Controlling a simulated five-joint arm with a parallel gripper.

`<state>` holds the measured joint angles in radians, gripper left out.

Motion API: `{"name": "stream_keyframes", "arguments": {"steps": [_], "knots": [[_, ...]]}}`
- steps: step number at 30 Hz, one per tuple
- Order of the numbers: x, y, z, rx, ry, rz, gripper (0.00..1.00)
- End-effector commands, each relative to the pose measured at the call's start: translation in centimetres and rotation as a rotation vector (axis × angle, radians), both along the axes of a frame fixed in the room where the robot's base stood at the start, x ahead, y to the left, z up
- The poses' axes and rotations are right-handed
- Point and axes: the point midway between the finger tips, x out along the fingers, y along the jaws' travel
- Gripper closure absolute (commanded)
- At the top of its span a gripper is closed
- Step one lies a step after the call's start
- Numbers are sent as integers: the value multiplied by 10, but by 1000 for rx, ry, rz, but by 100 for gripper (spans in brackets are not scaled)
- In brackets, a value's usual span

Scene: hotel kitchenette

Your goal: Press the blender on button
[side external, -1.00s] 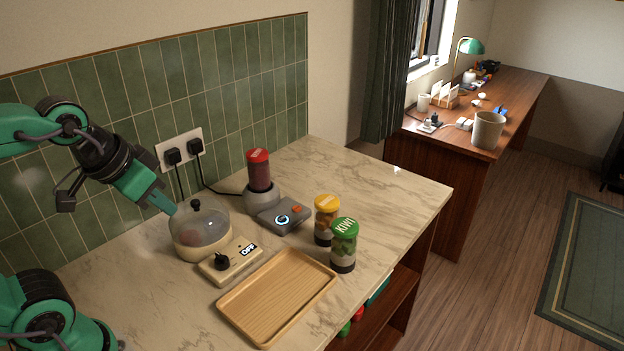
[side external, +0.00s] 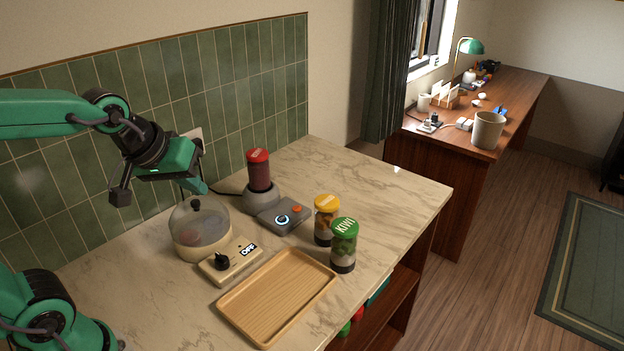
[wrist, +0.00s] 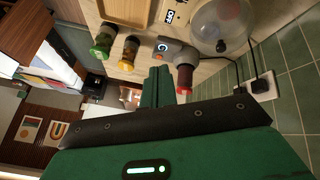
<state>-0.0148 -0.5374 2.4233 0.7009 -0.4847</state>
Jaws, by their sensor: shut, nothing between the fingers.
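The blender has a dark red jar with a red lid (side external: 259,172) upright on a grey base (side external: 262,198). In front is its grey control box (side external: 285,216), with a lit blue-white ring button (side external: 282,220) and a small orange-red button (side external: 297,209). The blender jar (wrist: 185,77) and ring button (wrist: 162,47) also show in the wrist view. My gripper (side external: 201,188) is shut and empty, in the air left of the blender and above the domed cooker. Its green fingers (wrist: 160,80) point toward the control box in the wrist view, apart from it.
The clear-domed cooker (side external: 201,232) and its cream dial box (side external: 231,261) stand left of the blender. A yellow-lidded jar (side external: 326,222) and a green-lidded KIWI jar (side external: 343,246) stand at right. A wooden tray (side external: 278,296) lies in front. The marble counter's far right is clear.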

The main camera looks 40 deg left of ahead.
Motion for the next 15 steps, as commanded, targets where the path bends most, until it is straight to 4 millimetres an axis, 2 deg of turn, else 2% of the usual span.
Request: {"name": "stream_keyframes", "arguments": {"steps": [15], "knots": [[79,8,-18,-323,-78,503,100]]}}
